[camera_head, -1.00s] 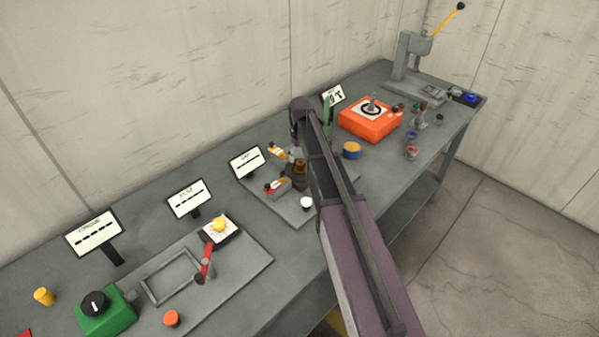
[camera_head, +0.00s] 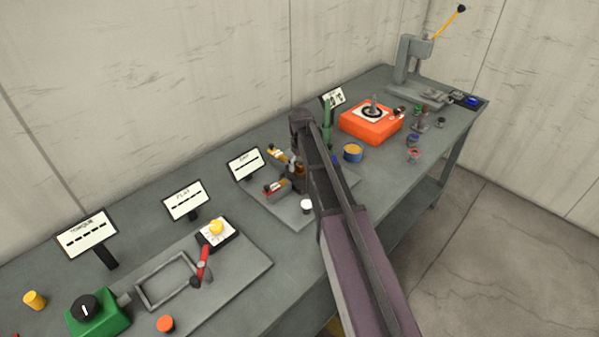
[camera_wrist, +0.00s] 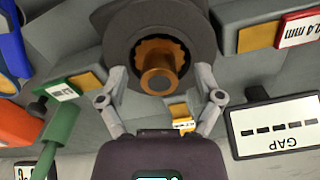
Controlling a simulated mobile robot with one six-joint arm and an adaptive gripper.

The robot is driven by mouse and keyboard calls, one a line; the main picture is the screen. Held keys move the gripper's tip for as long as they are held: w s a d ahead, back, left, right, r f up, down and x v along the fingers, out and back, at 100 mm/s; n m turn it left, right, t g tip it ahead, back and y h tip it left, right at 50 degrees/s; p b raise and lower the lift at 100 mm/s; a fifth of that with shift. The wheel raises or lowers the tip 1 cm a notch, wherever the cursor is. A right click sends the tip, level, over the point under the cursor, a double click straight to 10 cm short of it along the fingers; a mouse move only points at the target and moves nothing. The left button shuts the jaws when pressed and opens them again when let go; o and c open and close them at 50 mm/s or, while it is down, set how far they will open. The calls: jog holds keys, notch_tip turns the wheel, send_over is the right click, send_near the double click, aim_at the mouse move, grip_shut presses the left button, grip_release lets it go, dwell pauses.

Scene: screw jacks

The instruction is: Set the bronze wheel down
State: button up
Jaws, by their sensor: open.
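The bronze wheel (camera_wrist: 160,65) has a notched rim and a raised round hub. In the wrist view it appears within the outline of a dark grey round body (camera_wrist: 118,42); I cannot tell exactly how it rests there. My gripper (camera_wrist: 160,98) is open, its two fingers spread to the left and right of the wheel, with gaps on both sides. Nothing is held between them. In the head view my arm hides the gripper and most of the wheel.
A GAP sign (camera_wrist: 273,128) stands close by on the right in the wrist view. Gauge blocks with labels, one reading 0.4 mm (camera_wrist: 299,29), lie around. A green post (camera_wrist: 57,128) and blue part (camera_wrist: 14,40) are at left. An orange box (camera_head: 371,122) stands farther along the bench.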

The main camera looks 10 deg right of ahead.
aim_at(301, 164)
grip_shut()
jog(key=shift+r, duration=0.1)
dwell(0.4)
notch_tip(301, 164, up, 3)
jog(key=p, duration=0.3)
jog(key=shift+r, duration=0.15)
jog(key=s, duration=0.5)
jog(key=s+r+p, duration=0.1)
jog(key=s, duration=0.4)
jog(key=s+p, duration=0.1)
jog(key=s, duration=0.5)
jog(key=shift+a+r, duration=0.25)
jog(key=shift+a, duration=0.1)
